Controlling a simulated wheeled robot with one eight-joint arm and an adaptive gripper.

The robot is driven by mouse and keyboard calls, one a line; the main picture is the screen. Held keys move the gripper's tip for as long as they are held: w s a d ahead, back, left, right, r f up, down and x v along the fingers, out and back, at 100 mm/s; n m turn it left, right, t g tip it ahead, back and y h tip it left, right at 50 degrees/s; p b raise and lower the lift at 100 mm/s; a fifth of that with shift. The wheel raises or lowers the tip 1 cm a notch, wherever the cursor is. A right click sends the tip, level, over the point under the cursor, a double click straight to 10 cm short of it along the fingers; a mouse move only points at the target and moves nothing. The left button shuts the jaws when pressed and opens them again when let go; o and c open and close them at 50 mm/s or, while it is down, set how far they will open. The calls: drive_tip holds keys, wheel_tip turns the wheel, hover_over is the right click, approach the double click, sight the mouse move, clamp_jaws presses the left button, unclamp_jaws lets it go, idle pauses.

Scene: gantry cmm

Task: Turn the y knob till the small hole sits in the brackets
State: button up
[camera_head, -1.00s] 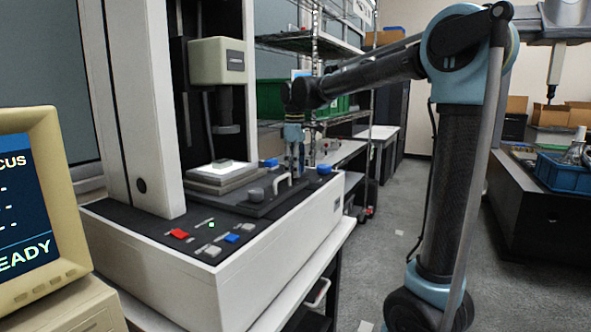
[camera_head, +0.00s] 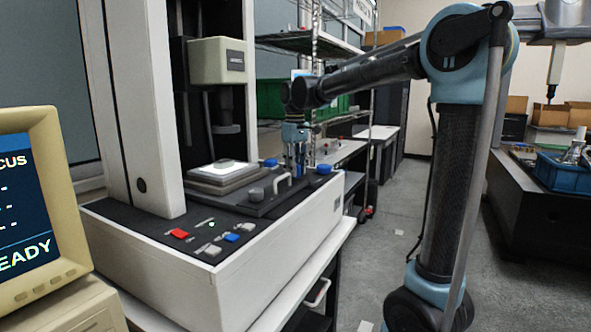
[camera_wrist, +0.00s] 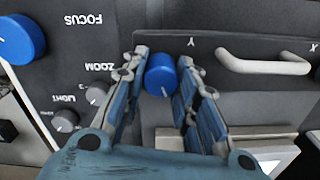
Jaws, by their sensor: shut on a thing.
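The blue Y knob (camera_wrist: 160,78) sits beside the "Y" label on the dark stage side in the wrist view. My gripper (camera_wrist: 165,62) has one finger on each side of it and is shut on it. In the head view my gripper (camera_head: 297,170) points down at the right side of the machine's stage (camera_head: 215,186), and its fingers hide the knob. A pale, bright specimen (camera_head: 226,167) lies on the stage under the lens. The small hole and the brackets are not visible.
A blue focus knob (camera_wrist: 22,38) and grey zoom (camera_wrist: 98,93) and light (camera_wrist: 64,120) knobs lie left of my fingers in the wrist view. A white handle (camera_wrist: 262,62) is close on the right. A red button (camera_head: 179,233) is on the front panel.

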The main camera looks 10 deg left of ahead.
drive_tip(key=shift+w+m, duration=0.15)
drive_tip(key=shift+m, duration=0.15)
drive_tip(key=o, duration=1.1)
drive_tip(key=shift+c, duration=0.2)
wheel_tip(320, 180, up, 12)
